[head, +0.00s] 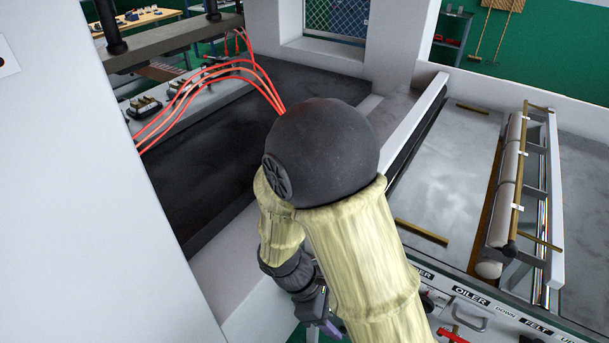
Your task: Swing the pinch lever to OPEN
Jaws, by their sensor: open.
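I cannot pick out the pinch lever for certain, and no label reading PINCH or OPEN shows. The panel reads "OILER", "DOWN" and "FELT"; a label to the left is partly hidden by my arm and ends in "ER". My gripper (324,322) is low in the picture, left of my sleeved forearm and left of the red handle. It is small and partly hidden, with a purple part at its tip. It is open, with nothing visible in it.
A machine bed with rollers (504,190) and a grey plate (445,165) lies at right. A dark flat bed (222,130) with red hoses (225,68) is at upper left. A large white housing (75,200) blocks the left side. My arm covers the middle.

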